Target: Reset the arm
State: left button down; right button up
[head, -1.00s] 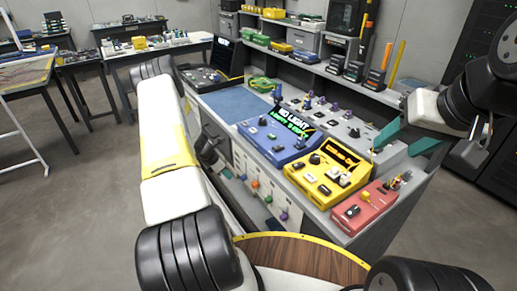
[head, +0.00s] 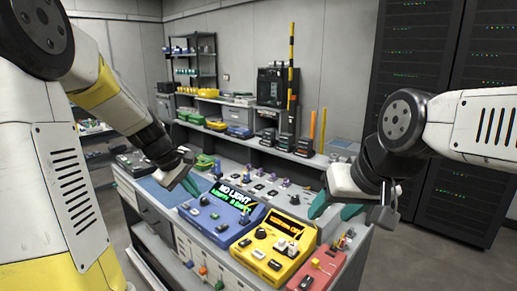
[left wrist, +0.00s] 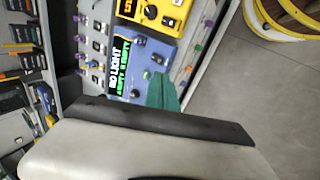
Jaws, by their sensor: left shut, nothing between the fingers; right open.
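My left gripper (head: 191,185) is shut and empty, its green fingers above the back left part of the workbench, left of the blue device. In the left wrist view its green fingers (left wrist: 164,92) show together, over the edge of the blue device (left wrist: 143,55). My right gripper (head: 335,203) is open and empty, its green fingers apart above the bench's right side, behind the yellow device. The blue device (head: 217,221) has a lit screen reading "NO LIGHT". The yellow device (head: 269,250) has an orange-lit screen. The red device (head: 318,271) sits at the right front.
The grey workbench carries a blue mat (head: 168,193) at its left and a shelf with black holders (head: 285,142) and yellow bins (head: 215,125) behind. Dark server racks (head: 420,60) stand at the right. Open floor (head: 440,260) lies right of the bench.

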pick_arm(q)
jog(key=s+d+r+m, duration=0.1)
jog(key=s+r+m, duration=0.1)
jog(key=s, duration=0.5)
jog(key=s+d+r+m+t, duration=0.1)
jog(key=s+d+r+m, duration=0.1)
jog(key=s+m, duration=0.3)
jog(key=s+d+r+m+y, duration=0.1)
jog(key=s+r+m, duration=0.3)
jog(key=s, duration=0.5)
jog(key=shift+s+d+r, duration=0.15)
jog(key=shift+s+d, duration=0.15)
jog(key=shift+s, duration=0.05)
dwell(4.0)
